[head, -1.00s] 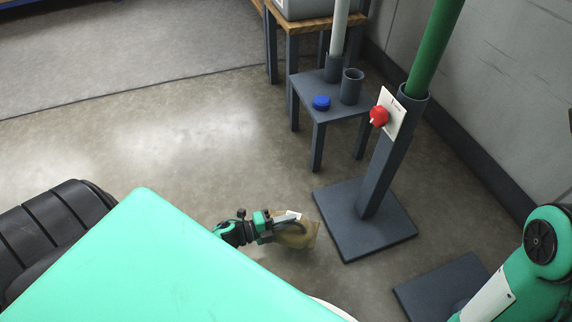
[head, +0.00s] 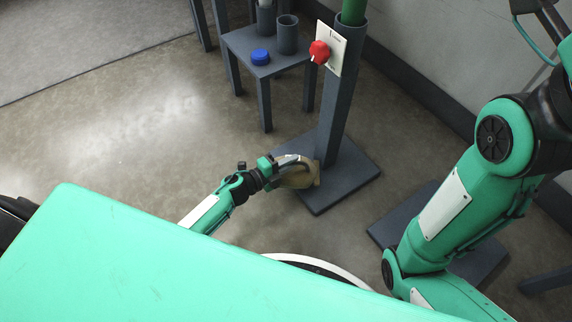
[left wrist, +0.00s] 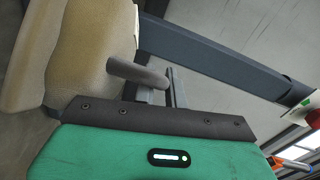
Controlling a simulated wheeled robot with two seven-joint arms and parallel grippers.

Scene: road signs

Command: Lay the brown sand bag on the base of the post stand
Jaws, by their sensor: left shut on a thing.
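The brown sand bag (head: 298,180) hangs from my left gripper (head: 292,163), which is shut on its handle. In the head view the bag overlaps the left part of the dark grey base (head: 350,182) of the post stand, just left of the foot of the post (head: 342,110). I cannot tell whether it touches the base. In the left wrist view the tan bag (left wrist: 88,45) fills the upper left, with its grip loop near the fingers, and the post (left wrist: 215,58) runs beside it. My right gripper is not in view.
A sign plate with a red knob (head: 319,51) is on the post. Another dark base (head: 400,225) lies at right, partly behind my right arm. Floor at left is clear.

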